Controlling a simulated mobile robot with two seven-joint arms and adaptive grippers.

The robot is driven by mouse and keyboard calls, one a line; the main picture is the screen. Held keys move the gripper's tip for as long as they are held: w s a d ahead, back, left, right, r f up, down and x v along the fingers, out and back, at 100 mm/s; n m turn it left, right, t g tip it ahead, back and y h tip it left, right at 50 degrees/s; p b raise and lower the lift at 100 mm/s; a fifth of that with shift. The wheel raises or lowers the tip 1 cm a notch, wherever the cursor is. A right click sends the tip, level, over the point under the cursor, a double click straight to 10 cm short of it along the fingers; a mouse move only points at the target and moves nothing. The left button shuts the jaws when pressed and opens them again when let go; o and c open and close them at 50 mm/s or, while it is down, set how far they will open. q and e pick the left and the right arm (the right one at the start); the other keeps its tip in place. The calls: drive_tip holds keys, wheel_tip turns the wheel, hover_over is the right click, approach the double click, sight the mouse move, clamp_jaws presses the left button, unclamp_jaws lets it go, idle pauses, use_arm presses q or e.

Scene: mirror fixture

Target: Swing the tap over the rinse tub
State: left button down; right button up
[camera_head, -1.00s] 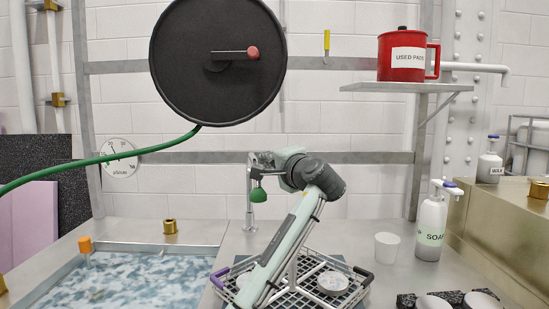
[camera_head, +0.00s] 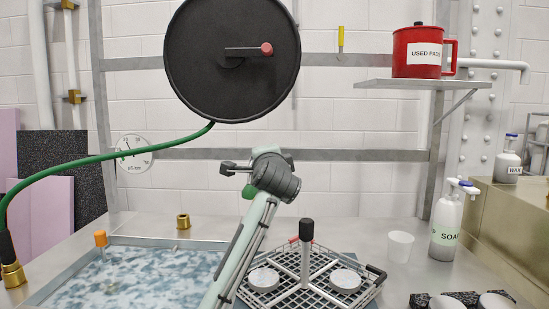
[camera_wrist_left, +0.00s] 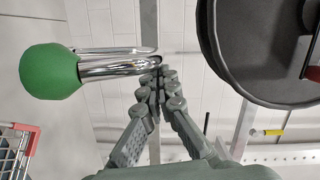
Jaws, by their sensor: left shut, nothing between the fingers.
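The tap shows in the left wrist view as a bright chrome tube (camera_wrist_left: 118,66) with a green ball-shaped end (camera_wrist_left: 53,72). In the head view only a bit of its green end (camera_head: 248,192) shows; my left arm hides the rest. My left gripper (camera_head: 226,169) is shut and empty, its fingers pointing left. In the wrist view its closed fingertips (camera_wrist_left: 157,76) are beside the chrome tube's right end; I cannot tell whether they touch. A water-filled tub (camera_head: 165,241) lies at left. I cannot confirm it is the rinse tub. My right gripper is out of view.
A wire rack (camera_head: 335,288) with round pieces and a black-topped upright stands right of my arm. A white cup (camera_head: 400,246) and soap bottle (camera_head: 446,228) are farther right. A black hose reel (camera_head: 232,60) hangs above, its green hose (camera_head: 100,157) running left. A brass fitting (camera_head: 183,221) stands behind the tub.

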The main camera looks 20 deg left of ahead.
use_arm(q)
drive_tip(key=s+a, duration=0.1)
drive_tip(key=a, duration=0.7)
drive_tip(key=shift+a, duration=0.25)
idle(0.5)
